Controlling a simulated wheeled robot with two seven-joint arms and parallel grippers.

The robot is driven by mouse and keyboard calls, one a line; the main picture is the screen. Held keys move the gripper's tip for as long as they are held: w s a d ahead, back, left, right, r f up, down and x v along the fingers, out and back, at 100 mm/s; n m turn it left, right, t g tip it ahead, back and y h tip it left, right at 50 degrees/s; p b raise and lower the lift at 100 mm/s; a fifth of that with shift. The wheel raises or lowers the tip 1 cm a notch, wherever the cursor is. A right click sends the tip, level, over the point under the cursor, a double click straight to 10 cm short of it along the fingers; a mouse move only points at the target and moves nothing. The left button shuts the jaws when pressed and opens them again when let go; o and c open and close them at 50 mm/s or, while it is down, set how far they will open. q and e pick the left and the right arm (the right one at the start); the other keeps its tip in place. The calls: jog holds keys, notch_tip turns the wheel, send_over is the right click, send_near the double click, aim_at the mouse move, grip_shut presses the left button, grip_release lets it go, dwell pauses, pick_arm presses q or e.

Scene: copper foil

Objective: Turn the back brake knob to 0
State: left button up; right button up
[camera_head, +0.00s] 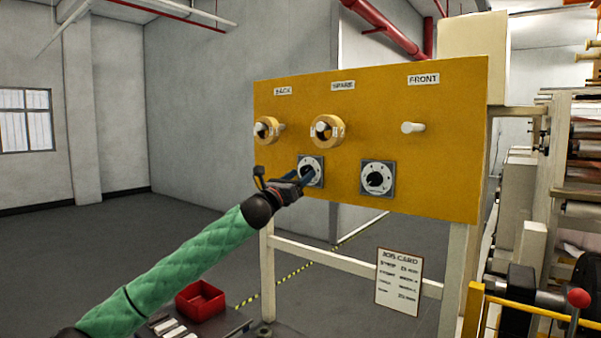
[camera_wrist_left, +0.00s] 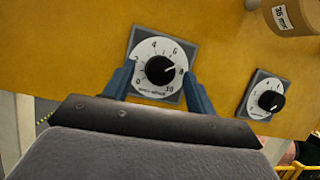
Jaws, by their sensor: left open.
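Two dials sit low on the yellow panel. The left dial's black knob (camera_wrist_left: 159,70) is on a white numbered face; its pale mark points right, close to the 8. The small lettering on this face is too blurred to read, so I cannot confirm which brake it names. My left gripper (camera_head: 306,174) reaches this dial from the lower left. In the left wrist view its blue fingers (camera_wrist_left: 157,92) are open, one on each side of the dial's lower part, apart from the knob. The right dial (camera_head: 377,178) also shows in the left wrist view (camera_wrist_left: 268,99). My right gripper is out of view.
Above are pegs under BACK (camera_head: 283,91), SPARE and FRONT labels. Copper-coloured rolls hang at BACK (camera_head: 262,130) and SPARE (camera_head: 322,130); the FRONT peg (camera_head: 413,127) is bare. A job card (camera_head: 398,280) hangs below. A red bin (camera_head: 200,301) sits lower left, machinery right.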

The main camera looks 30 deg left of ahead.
pick_arm(q)
jog(key=shift+w+d+r, duration=0.1)
jog(key=shift+w, duration=0.25)
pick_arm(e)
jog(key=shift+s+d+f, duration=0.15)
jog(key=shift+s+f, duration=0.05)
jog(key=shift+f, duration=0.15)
pick_arm(q)
jog(key=c, duration=1)
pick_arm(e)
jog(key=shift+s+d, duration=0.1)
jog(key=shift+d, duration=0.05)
